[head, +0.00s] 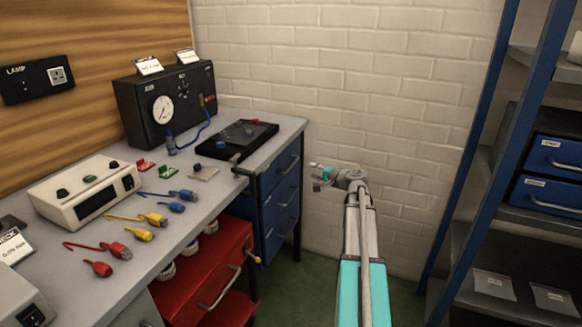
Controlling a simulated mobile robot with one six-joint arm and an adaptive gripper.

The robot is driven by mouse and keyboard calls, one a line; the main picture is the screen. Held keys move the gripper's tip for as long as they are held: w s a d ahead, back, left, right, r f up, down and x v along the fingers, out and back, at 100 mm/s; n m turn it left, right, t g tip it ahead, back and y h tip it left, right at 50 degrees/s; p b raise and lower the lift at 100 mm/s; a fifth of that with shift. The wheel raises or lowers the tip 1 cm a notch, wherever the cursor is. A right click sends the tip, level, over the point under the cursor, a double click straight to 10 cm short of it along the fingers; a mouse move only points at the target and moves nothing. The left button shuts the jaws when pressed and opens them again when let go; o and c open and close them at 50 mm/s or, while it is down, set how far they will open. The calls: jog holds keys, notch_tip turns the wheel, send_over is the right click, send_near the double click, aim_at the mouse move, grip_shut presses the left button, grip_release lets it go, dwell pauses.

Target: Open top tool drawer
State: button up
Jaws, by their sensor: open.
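A blue drawer unit (270,216) stands under the right end of the bench, with several drawers stacked in it. Its top drawer (280,172) has a curved metal handle (290,164) and looks shut. A red tool drawer unit (195,262) sits lower and nearer under the bench, with a metal handle (220,288) on its front. I cannot read a label on either. My gripper (318,178) is open and empty, pointing left, a little to the right of the blue unit in the picture. It appears apart from the handles.
The grey bench (208,192) carries a black gauge box (170,103), a black tray (238,138), a cream instrument (85,188) and coloured leads. A clamp (240,168) juts at the bench edge. A blue-posted shelf rack (530,215) stands right. Green floor (295,290) is clear between.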

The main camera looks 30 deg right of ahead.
aim_at(293, 165)
jog(key=b+x, duration=0.2)
jog(key=x, duration=1)
jog(key=shift+w+f, duration=0.1)
jog(key=shift+c, duration=0.2)
grip_shut()
